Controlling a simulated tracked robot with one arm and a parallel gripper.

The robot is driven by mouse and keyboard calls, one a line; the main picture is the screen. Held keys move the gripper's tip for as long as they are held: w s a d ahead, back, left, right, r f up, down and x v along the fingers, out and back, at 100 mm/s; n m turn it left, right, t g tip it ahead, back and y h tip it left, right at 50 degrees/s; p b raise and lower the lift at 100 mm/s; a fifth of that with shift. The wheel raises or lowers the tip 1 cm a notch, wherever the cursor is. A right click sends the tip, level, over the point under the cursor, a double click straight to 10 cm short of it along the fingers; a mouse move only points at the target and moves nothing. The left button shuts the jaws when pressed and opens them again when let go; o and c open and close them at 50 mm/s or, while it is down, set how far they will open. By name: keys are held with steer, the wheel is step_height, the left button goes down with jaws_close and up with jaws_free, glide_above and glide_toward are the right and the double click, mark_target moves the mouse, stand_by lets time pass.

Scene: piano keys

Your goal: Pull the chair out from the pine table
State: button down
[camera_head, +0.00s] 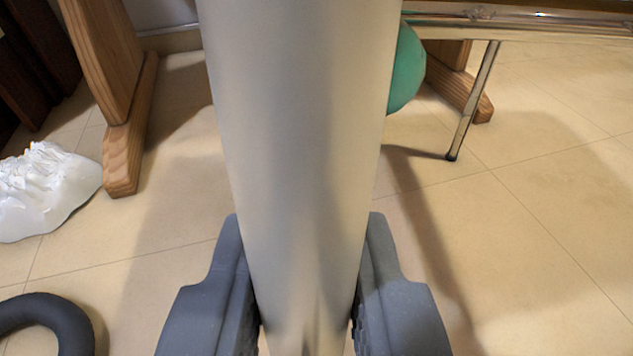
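My gripper (306,300) has its grey fingers on both sides of a smooth, pale satin upright (300,130). Both finger pads appear to press against it. The upright runs from the top to the bottom of the picture and hides the middle of the scene. Whether it is part of the chair I cannot tell. A thin metal leg (474,100) stands on the floor at the upper right, under a shiny metal rail (530,20). Pine table legs with wooden feet show at the upper left (125,145) and upper right (462,92). The tabletop is out of view.
A green round object (407,70) is partly hidden behind the upright. A crumpled white object (45,190) lies at the left. A dark curved tube (50,315) is at the lower left. Dark wood (40,60) stands at the upper left. The tiled floor (560,230) at the right is clear.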

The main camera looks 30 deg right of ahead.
steer(key=shift+s+a+f+p, duration=0.1)
steer(key=shift+s+a+p, duration=0.55)
steer(key=shift+s+p, duration=0.15)
steer(key=shift+s+a+f+p, duration=0.1)
steer(key=shift+s+a+p, duration=0.55)
steer(key=shift+s, duration=0.2)
steer(key=shift+s+a+p, duration=1.2)
steer(key=shift+s+p, duration=0.05)
steer(key=shift+s, duration=0.3)
steer(key=s+a, duration=0.2)
steer(key=shift+s+a, duration=0.15)
steer(key=shift+s, duration=0.15)
steer(key=c, duration=1)
jaws_free()
steer(key=shift+r, duration=0.15)
